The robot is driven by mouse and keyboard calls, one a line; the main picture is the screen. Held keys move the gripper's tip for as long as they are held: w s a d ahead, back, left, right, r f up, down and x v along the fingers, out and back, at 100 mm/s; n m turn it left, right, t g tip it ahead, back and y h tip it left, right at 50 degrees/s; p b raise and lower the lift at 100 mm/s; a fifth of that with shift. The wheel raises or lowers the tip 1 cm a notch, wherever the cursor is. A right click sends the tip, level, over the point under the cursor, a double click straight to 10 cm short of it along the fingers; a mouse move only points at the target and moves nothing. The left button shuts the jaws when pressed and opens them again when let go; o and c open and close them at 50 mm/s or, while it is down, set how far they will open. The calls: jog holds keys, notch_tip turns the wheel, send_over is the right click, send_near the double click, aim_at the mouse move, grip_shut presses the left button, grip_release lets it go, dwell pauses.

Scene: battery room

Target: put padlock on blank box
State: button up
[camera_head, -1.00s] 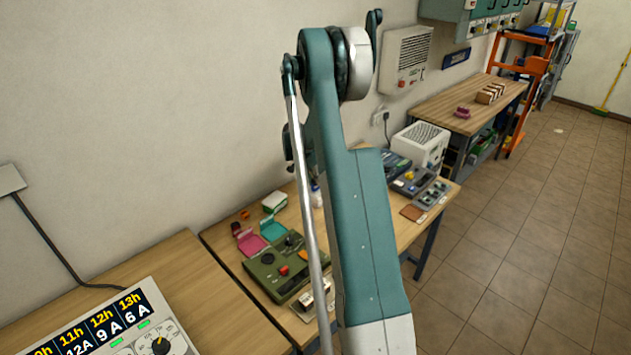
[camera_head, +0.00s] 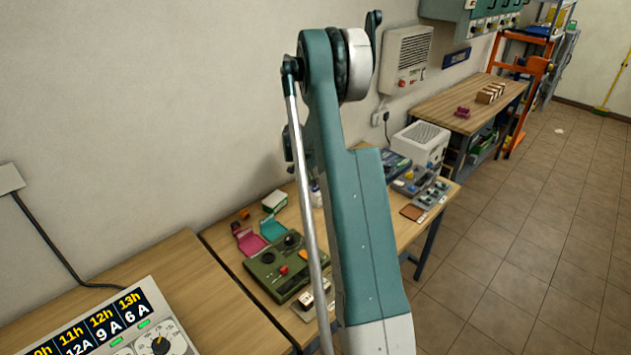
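I cannot make out a padlock for certain in this view. No box can be told for sure as the blank box. A small white box with green edges (camera_head: 274,202) stands at the back of the middle wooden table (camera_head: 222,237). A small pale object (camera_head: 308,302) lies at that table's front, partly hidden by my arm's rod and too small to name. My teal arm crosses the middle of the picture and covers part of the table. My gripper is not in view.
A white vented unit (camera_head: 420,143) and grey boxes (camera_head: 428,190) are at right. Tiled floor (camera_head: 500,250) is clear.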

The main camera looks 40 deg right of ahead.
jog(key=shift+r, duration=0.2)
jog(key=v, duration=1.2)
dwell(0.7)
jog(key=s+a+r+n+t, duration=0.1)
jog(key=s+a+r+n, duration=0.2)
jog(key=a+r, duration=0.5)
jog(key=s+a+r+n+t+y, duration=0.15)
jog(key=s+a+r, duration=0.25)
jog(key=a, duration=0.8)
jog(key=s+a+r+n+t, duration=0.1)
jog(key=s+a+r+n, duration=0.25)
jog(key=a+r, duration=0.45)
jog(key=s+a+f+n+t+y, duration=0.1)
jog(key=s+a+n, duration=0.4)
jog(key=s+a, duration=0.7)
jog(key=s+a+f+n+t+y, duration=0.2)
jog(key=s+a+n, duration=0.3)
jog(key=s+a, duration=0.8)
jog(key=shift+a+f+t, duration=0.25)
jog(key=shift+a+t, duration=0.1)
jog(key=shift+a, duration=0.35)
